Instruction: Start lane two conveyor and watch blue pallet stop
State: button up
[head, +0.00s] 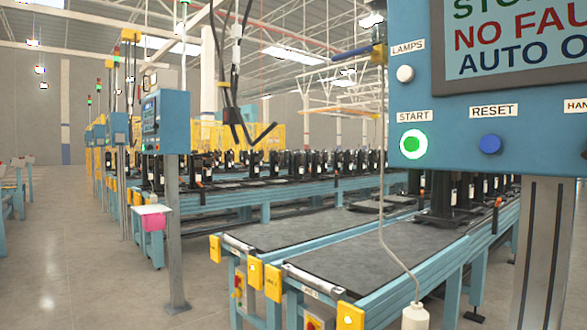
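A blue control panel (460,110) fills the upper right, close to me. It carries a green START button (413,143) with a bright pale ring, a blue RESET button (490,144) and a white LAMPS button (405,73). Its screen (515,40) is cut off and shows part of "NO FAU" and "AUTO O". Two grey-belted conveyor lanes, the left one (285,232) and the right one (385,257), run away from me with bare near ends. Their small end labels are too small to read surely. I cannot make out a blue pallet. My gripper is not in view.
Black compressor units (445,190) stand farther back on the lanes. A white pendant (415,317) hangs on a cord before the right lane. Another panel (165,122) stands on a post at left. The floor (90,270) at left is clear.

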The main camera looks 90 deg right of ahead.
aim_at(411, 144)
jog(key=z, duration=3.15)
jog(key=k+l+z, duration=0.2)
jog(key=k, duration=0.15)
jog(key=k+l+z, duration=0.15)
jog(key=k, duration=0.25)
jog(key=k+l, duration=0.35)
